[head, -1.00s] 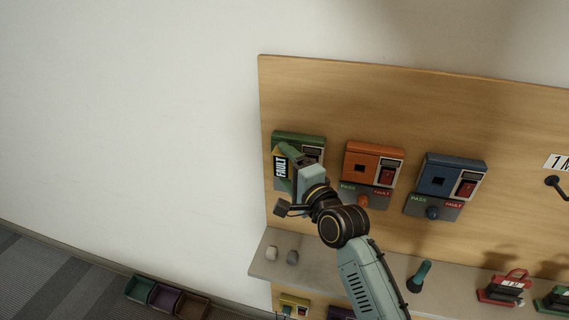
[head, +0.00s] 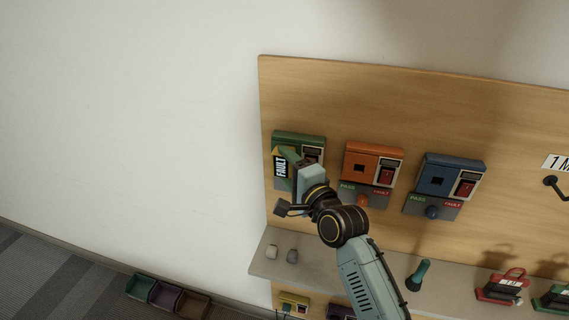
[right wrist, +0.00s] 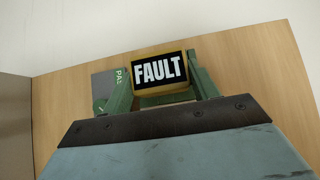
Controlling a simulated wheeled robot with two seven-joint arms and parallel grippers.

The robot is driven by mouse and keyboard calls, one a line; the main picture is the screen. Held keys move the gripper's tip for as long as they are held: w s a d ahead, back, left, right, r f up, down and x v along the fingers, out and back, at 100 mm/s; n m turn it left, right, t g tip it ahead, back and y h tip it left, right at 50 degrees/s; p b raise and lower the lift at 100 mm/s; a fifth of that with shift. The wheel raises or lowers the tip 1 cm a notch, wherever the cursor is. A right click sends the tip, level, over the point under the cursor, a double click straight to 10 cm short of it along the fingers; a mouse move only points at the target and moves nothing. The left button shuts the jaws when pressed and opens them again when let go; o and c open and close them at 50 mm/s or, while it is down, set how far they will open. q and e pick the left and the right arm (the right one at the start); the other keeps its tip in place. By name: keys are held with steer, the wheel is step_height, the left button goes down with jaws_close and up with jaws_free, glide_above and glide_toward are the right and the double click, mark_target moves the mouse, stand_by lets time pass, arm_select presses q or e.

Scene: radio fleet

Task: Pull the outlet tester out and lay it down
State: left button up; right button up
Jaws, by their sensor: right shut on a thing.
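The outlet tester (head: 280,168) is a small yellow block with a black screen reading FAULT; its screen also shows in the right wrist view (right wrist: 159,70). It is in front of the green outlet unit (head: 299,139) at the left end of the wooden board. My right gripper (head: 289,160) is shut on it, with a green finger on each side in the right wrist view. The gripper and tester hide much of the unit's front, so I cannot tell whether the plug is in the socket. My left gripper is not in view.
An orange unit (head: 373,163) and a blue unit (head: 451,176) hang to the right. Below runs a grey shelf (head: 325,267) with two small knobs (head: 282,254), a green torch-like tool (head: 418,275) and a red lockout-like item (head: 501,286).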

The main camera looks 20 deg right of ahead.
steer(key=shift+s+a+p, duration=0.75)
steer(key=shift+s+p, duration=0.1)
steer(key=shift+s, duration=0.25)
stand_by(1.0)
steer(key=s+a+p, duration=0.2)
steer(key=shift+s, duration=0.4)
steer(key=shift+d, duration=0.1)
stand_by(0.7)
